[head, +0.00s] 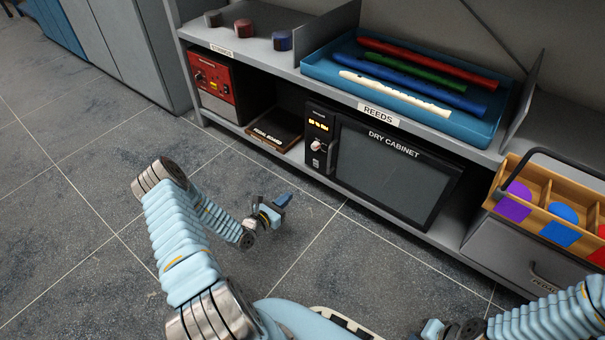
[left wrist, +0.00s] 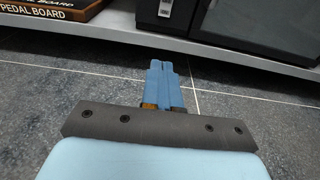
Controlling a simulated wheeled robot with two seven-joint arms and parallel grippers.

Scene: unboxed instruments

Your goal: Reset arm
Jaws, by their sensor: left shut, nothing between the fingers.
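My left gripper (head: 283,201) is over the grey tiled floor in front of the shelf unit, below and left of the dry cabinet. Its blue fingers are together, with nothing between them. In the left wrist view the shut fingers (left wrist: 161,82) point toward the shelf's lower edge and touch nothing that I can see. Part of my right arm (head: 550,318) shows at the bottom right of the head view; its fingers cannot be made out clearly.
The shelf unit holds a dry cabinet (head: 392,175), a pedal board (head: 275,133), a red device (head: 213,82) and a blue tray (head: 446,119) of several coloured tubes. A wooden divided box (head: 520,209) stands at right. The floor (head: 80,200) at left is clear.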

